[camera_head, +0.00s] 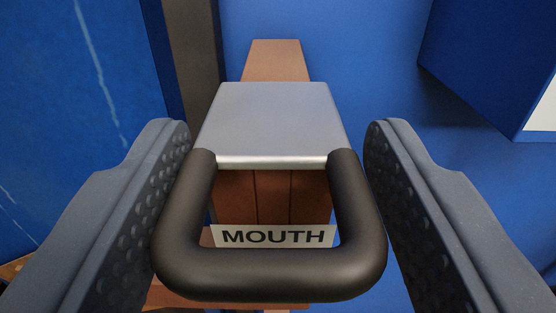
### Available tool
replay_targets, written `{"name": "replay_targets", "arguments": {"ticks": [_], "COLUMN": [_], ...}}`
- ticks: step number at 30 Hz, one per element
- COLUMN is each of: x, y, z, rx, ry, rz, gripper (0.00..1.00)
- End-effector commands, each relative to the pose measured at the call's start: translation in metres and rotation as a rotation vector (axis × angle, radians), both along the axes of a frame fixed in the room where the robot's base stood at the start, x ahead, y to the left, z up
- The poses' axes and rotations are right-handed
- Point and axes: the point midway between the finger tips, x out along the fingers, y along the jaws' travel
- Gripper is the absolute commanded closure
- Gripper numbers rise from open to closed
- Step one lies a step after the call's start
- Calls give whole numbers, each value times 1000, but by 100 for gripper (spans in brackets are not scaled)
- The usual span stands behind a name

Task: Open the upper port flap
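A grey metal flap (270,120) sits in the middle of the head view, on a brown post-like body (277,62). A thick black loop handle (270,275) comes off its near edge toward me. A label reading "MOUTH" (273,236) shows through the loop, on the brown body behind it. My gripper (277,140) is open, with one grey dimpled finger on each side of the handle. The left finger overlaps close to the handle's left side; the right finger is close to its right side. I cannot tell whether either finger touches it.
A blue panel with pale streaks (100,90) stands at the left, beside a dark vertical post (190,60). A blue box-like body (495,65) with a white patch juts in at the upper right. A blue surface (370,60) lies behind the flap.

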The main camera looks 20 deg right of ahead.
Motion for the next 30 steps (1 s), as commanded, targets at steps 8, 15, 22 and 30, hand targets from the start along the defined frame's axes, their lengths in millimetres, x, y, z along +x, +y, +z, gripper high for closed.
{"name": "replay_targets", "arguments": {"ticks": [8,15,22,30], "x": [0,0,0,1], "y": [1,0,-1,-1], "z": [0,2,5,11], "rx": [1,0,0,-1], "ry": [1,0,-3,-6], "rz": [0,-1,-2,-2], "gripper": [96,96,96,96]}}
